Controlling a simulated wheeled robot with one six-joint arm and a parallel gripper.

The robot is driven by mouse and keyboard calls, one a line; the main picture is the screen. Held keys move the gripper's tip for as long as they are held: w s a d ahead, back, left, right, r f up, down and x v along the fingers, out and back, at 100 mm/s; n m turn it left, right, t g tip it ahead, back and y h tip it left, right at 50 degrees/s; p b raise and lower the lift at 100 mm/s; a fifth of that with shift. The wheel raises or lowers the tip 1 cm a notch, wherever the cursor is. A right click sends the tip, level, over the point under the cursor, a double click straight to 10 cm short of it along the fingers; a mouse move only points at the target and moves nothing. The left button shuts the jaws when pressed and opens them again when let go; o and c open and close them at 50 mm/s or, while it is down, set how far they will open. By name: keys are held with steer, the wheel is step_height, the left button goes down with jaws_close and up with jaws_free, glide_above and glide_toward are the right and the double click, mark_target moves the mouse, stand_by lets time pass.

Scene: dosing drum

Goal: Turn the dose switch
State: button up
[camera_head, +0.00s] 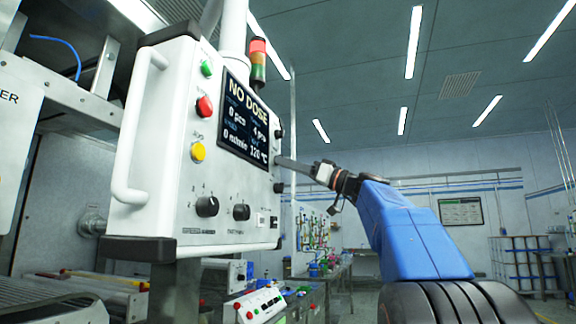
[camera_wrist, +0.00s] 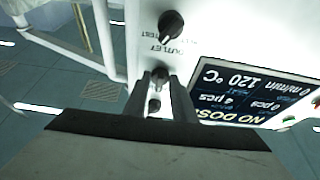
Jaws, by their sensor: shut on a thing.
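The control box (camera_head: 165,140) is white, with a dark screen (camera_head: 245,118) reading "NO DOSE". In the head view my gripper (camera_head: 280,161) reaches from the right to the box's right-hand edge. In the wrist view, where the box is upside down, my fingertips (camera_wrist: 163,88) are closed around a small black switch (camera_wrist: 159,75), the middle one of a column of three. I take it as the dose switch; its own label is not readable. The fingers partly hide it, and in the head view they cover it.
Another black knob (camera_wrist: 171,25) sits beside the "OUTLET" label, and a further one (camera_wrist: 153,106) shows between my fingers. Green (camera_head: 207,68), red (camera_head: 204,107) and yellow (camera_head: 198,152) buttons line the box's left part. A white handle (camera_head: 130,140) sticks out at left. Room right of the box is open.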

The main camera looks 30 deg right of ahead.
steer(key=m+h, duration=0.1)
steer(key=m, duration=0.2)
steer(key=m+t+h, duration=0.1)
steer(key=m, duration=0.1)
steer(key=m+h, duration=0.2)
steer(key=m, duration=0.1)
steer(key=shift+s+a+r+m+t, duration=0.1)
steer(key=shift+s+a+m+t, duration=0.1)
steer(key=shift+a+m+t, duration=0.15)
steer(key=shift+d+m, duration=0.1)
steer(key=shift+m, duration=0.15)
steer(key=o, duration=1.1)
steer(key=shift+c, duration=0.2)
steer(key=v, duration=1.7)
steer(key=shift+s, duration=0.25)
